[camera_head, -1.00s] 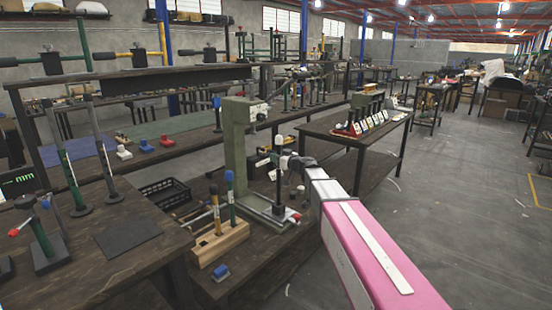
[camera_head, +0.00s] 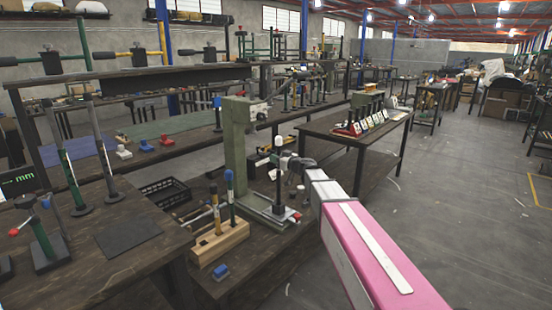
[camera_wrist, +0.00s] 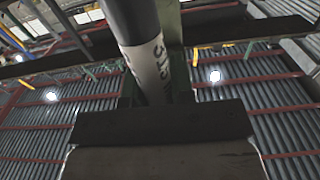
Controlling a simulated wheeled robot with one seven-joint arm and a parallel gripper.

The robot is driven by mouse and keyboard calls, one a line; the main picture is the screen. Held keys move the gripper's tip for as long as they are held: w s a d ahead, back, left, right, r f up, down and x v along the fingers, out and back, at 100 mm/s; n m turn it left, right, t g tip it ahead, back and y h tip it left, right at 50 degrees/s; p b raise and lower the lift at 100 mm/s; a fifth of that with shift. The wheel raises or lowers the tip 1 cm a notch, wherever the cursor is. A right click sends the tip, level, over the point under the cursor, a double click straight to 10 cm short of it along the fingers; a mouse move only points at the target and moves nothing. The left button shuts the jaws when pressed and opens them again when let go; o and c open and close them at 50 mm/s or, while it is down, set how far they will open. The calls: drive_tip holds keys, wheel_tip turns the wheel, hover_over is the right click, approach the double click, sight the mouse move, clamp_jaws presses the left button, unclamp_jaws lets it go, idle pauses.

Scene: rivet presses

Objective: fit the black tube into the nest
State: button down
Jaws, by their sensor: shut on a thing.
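The black tube (camera_head: 278,190) stands upright over the base of the green press, with a white band near its top. My gripper (camera_head: 284,165) is shut on it from the right, at its upper part. In the wrist view the tube (camera_wrist: 150,55) shows dark with a white lettered band, rising behind the dark gripper edge (camera_wrist: 160,122). The tube's lower end is at the press base (camera_head: 262,208), where the nest would be. The nest is hidden or too small to make out, and I cannot tell whether the tube is seated.
The green press column (camera_head: 236,150) stands close to the left of the tube. A wooden block (camera_head: 220,243) holding upright tools and a small blue piece (camera_head: 221,271) are at the front left of the bench. A black crate (camera_head: 165,194) lies behind.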

drive_tip(key=shift+f, duration=2.7)
drive_tip(key=c, duration=0.9)
unclamp_jaws()
drive_tip(key=v, duration=1)
drive_tip(key=shift+s+d, duration=0.25)
drive_tip(key=shift+d, duration=0.05)
